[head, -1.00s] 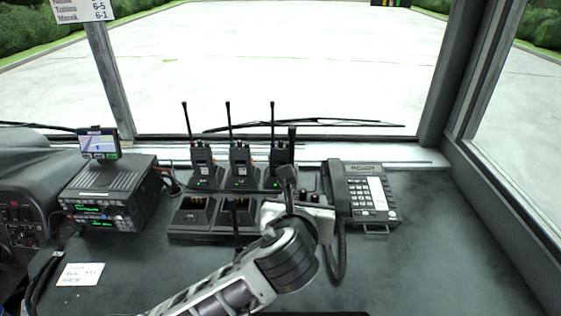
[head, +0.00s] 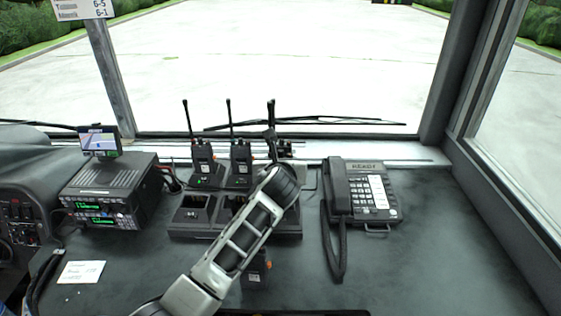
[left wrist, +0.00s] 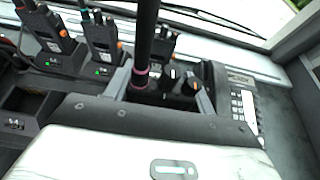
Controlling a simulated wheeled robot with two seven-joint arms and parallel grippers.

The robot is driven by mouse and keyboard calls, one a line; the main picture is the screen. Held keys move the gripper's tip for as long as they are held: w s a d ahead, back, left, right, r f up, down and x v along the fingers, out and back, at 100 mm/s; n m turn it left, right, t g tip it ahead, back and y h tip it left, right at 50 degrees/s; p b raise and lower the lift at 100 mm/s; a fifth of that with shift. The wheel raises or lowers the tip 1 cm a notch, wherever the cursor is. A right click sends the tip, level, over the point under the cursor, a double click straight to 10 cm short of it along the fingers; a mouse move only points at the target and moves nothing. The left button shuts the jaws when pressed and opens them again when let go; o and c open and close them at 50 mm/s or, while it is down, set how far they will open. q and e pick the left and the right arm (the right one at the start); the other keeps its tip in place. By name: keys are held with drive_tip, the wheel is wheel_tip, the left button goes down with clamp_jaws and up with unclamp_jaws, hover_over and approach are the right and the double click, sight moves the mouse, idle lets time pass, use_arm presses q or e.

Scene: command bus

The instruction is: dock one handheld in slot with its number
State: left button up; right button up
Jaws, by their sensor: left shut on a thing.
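My left gripper (left wrist: 160,92) is shut on a black handheld (left wrist: 172,82) with an orange side button; its thick antenna points up in the left wrist view. In the head view my left gripper (head: 281,148) is over the right end of the charger (head: 190,234), and my arm hides much of the handheld. Two docked handhelds (head: 204,158) (head: 240,158) stand in the back row; a third (left wrist: 163,44) stands behind the held one in the left wrist view. The front left slot (head: 194,211) is empty. Slot numbers are unreadable. My right gripper is out of view.
Another handheld (head: 257,272) is on the dash before the charger, partly behind my arm. A corded phone (head: 368,195) stands right of the charger, a radio unit (head: 110,190) with a small screen left. A paper note (head: 81,272) lies front left. The right dash is clear.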

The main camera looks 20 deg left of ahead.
use_arm(q)
drive_tip(key=shift+f, duration=0.1)
drive_tip(key=shift+f, duration=0.7)
drive_tip(key=shift+f+b, duration=1.15)
drive_tip(key=shift+f, duration=0.5)
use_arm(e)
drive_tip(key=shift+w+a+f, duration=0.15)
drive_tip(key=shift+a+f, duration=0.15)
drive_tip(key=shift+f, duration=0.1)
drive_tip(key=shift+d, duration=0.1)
use_arm(q)
drive_tip(key=shift+f, duration=0.3)
